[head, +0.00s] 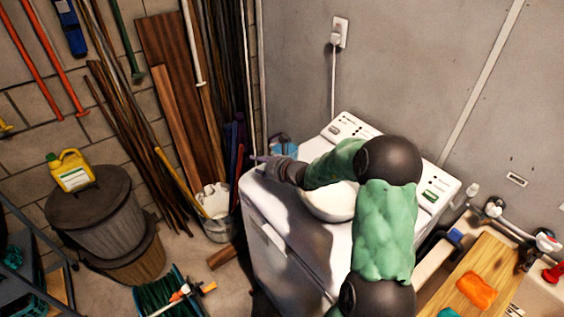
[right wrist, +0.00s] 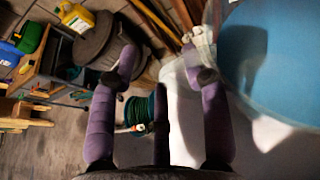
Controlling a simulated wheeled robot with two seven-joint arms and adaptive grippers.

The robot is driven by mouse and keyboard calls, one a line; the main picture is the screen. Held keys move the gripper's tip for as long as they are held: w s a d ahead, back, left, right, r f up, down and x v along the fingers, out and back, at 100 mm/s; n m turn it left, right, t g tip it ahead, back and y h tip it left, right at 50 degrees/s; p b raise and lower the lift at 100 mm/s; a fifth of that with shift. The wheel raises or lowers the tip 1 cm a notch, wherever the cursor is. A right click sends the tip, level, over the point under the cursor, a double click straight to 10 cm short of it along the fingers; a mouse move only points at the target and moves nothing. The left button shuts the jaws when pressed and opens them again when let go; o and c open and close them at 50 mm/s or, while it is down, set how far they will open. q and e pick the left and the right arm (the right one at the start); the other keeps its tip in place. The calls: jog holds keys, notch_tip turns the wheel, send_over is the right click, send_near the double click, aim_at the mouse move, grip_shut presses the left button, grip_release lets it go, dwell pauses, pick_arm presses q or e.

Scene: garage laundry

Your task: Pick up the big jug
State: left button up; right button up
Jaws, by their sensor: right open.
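A yellow jug (head: 72,170) with a handle stands on the lid of a dark bin at the left; it also shows at the upper left in the right wrist view (right wrist: 78,17). A blue rounded container (head: 284,146) stands at the washer's back left corner, partly hidden behind my right gripper. A large blue surface, seemingly this container, fills the upper right of the right wrist view (right wrist: 275,60). I cannot tell which is the big jug. My right gripper (head: 262,160) is open and empty over the washer's left edge, its purple fingers spread in the right wrist view (right wrist: 160,65). My left gripper is out of view.
The white washer (head: 265,215) carries a white bowl (head: 330,203), partly hidden by my right arm. A bucket (head: 218,222) stands on the floor beside the washer. Poles and planks lean on the wall. A green hose reel (head: 165,298) sits at the bottom.

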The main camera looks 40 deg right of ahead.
grip_shut()
jog(key=shift+d+r, duration=0.1)
jog(key=shift+r, duration=0.1)
